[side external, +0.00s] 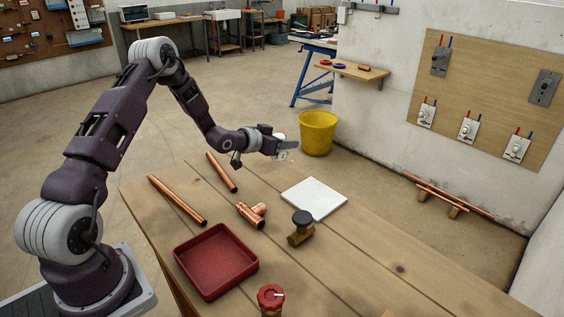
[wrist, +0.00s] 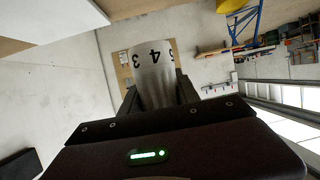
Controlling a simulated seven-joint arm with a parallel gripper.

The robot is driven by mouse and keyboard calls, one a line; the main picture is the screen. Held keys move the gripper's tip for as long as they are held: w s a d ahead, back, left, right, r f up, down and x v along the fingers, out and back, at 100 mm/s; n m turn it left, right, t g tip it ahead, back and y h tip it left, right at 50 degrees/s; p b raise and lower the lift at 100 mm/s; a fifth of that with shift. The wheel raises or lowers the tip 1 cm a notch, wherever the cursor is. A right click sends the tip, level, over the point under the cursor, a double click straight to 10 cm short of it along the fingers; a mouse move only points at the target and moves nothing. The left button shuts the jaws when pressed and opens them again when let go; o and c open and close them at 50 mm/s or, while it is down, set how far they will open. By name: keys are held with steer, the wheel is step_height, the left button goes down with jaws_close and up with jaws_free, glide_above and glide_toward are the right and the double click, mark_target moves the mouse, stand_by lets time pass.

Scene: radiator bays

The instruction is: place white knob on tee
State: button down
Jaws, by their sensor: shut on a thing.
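The white knob (wrist: 152,62), marked with black digits, is between the fingers of my gripper (wrist: 158,92) in the wrist view. My gripper is shut on it. In the side external view my gripper (side external: 288,148) is in the air above the far part of the bench, pointing roughly sideways; the knob is too small there to make out clearly. The copper tee (side external: 251,213) lies on the bench, nearer the camera than my gripper and below it, apart from it.
On the wooden bench (side external: 365,255) are a white square plate (side external: 314,199), a brass valve with black knob (side external: 301,229), a red-topped valve (side external: 270,297), a red tray (side external: 216,262) and copper pipes (side external: 177,200). A yellow bucket (side external: 317,133) stands behind. The bench's right part is clear.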

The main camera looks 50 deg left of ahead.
mark_target(264, 206)
steer(key=s+d+r+m+g+h, duration=0.1)
steer(key=s+d+r+m+h, duration=0.15)
steer(key=s+d, duration=0.4)
steer(key=s+d+r+m+h, duration=0.2)
steer(key=s+d+h, duration=0.1)
steer(key=s, duration=0.6)
steer(key=shift+m, duration=0.25)
steer(key=f, duration=1)
steer(key=shift+s+a, duration=0.2)
steer(key=shift+s, duration=0.05)
steer(key=shift+f, duration=0.1)
steer(key=c, duration=0.9)
jaws_free()
